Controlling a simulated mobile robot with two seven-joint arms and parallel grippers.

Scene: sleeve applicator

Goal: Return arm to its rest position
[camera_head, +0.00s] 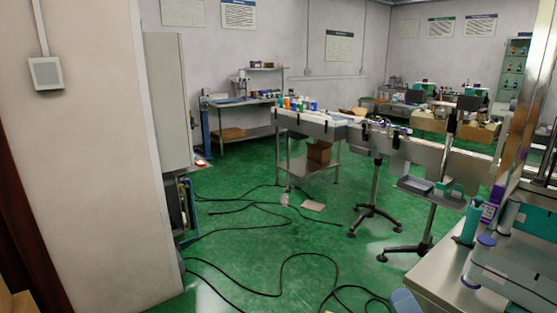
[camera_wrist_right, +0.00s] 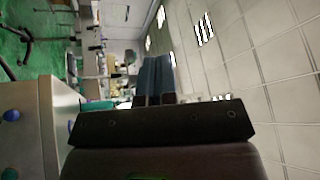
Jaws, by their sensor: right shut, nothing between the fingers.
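My right gripper (camera_wrist_right: 155,80) shows in the right wrist view, in front of the dark palm bar (camera_wrist_right: 160,124). Its two bluish fingers are together, with nothing seen between them. The fingers point toward the far room, and the view is turned on its side, with the ceiling at the right. I cannot make out the right gripper clearly in the head view. A small bluish rounded shape (camera_head: 405,302) at the bottom edge there is too cut off to identify. My left gripper is in neither view.
A grey bench (camera_head: 440,275) with a teal-and-white machine (camera_head: 510,270) and bottles (camera_head: 474,218) stands close at right. A conveyor (camera_head: 420,152) on stands crosses behind. A wall (camera_head: 90,160) fills the left.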

